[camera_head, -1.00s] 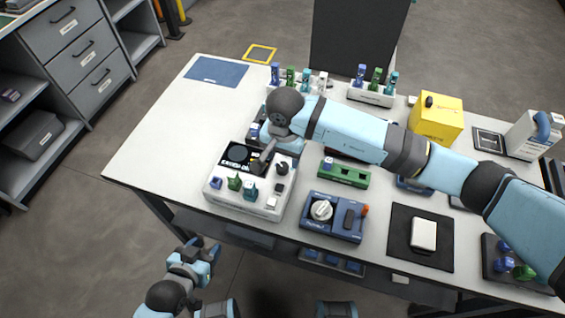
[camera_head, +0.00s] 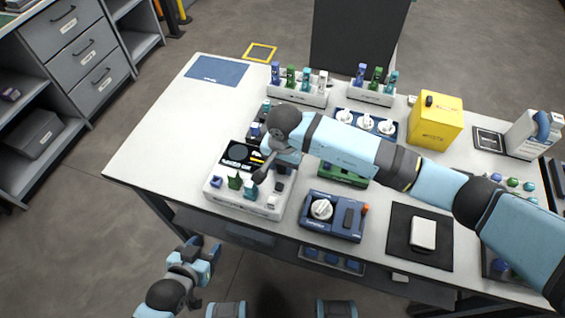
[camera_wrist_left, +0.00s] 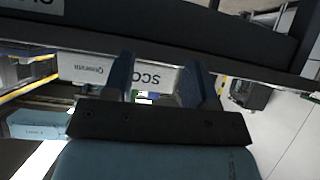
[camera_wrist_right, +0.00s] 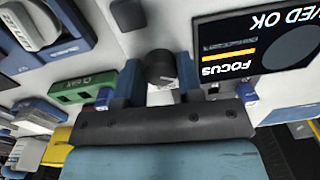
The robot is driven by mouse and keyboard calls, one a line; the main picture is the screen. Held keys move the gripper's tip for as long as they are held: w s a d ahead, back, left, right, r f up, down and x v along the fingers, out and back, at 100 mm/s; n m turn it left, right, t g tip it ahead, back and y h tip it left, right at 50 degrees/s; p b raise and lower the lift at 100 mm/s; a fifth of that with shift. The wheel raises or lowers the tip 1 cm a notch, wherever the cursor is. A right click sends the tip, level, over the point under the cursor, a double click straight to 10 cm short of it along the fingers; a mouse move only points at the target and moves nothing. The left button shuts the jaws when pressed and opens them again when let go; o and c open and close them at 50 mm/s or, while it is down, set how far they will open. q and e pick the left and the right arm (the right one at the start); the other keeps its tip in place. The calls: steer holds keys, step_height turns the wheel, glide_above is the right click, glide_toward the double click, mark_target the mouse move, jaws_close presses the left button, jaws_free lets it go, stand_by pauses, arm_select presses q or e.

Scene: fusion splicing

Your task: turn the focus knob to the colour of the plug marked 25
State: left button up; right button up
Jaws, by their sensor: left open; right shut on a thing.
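The light scope box (camera_head: 240,205) stands at the table's front left, its dark screen (camera_head: 238,153) showing a yellow bar. The screen (camera_wrist_right: 255,45) reads FOCUS upside down in the right wrist view. A dark round knob (camera_wrist_right: 160,66) with a pale mark is between the fingers of my right gripper (camera_wrist_right: 158,82), which is shut on it. In the head view my right gripper (camera_head: 270,170) hides most of this knob. Blue, green (camera_head: 234,182) and teal plugs stand along the box's front; their numbers are unreadable. My left gripper (camera_head: 204,248) is open and empty, below the table's front edge.
Racks of coloured plugs (camera_head: 298,92) and (camera_head: 370,97) stand at the back. A blue box with a white dial (camera_head: 333,222) and a green box (camera_head: 342,173) stand right of the scope box. A yellow box (camera_head: 436,120) is further back.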

arm_select(q)
steer(key=shift+f, duration=0.15)
arm_select(e)
steer(key=shift+m+b, duration=0.6)
steer(key=shift+m, duration=0.2)
steer(key=shift+f+m+b, duration=0.1)
steer(key=shift+m+b, duration=0.65)
steer(key=shift+m, duration=0.45)
steer(key=m+b, duration=0.1)
steer(key=m, duration=0.1)
steer(key=shift+m, duration=0.4)
steer(key=m+b, duration=0.2)
steer(key=m, duration=0.1)
steer(key=shift+m, duration=0.9)
arm_select(q)
steer(key=f, duration=0.3)
steer(key=shift+w+d+f+b, duration=0.25)
steer(key=shift+w+d+b, duration=0.05)
steer(key=shift+w, duration=0.1)
steer(key=shift+s+a+f, duration=0.1)
steer(key=shift+f, duration=0.05)
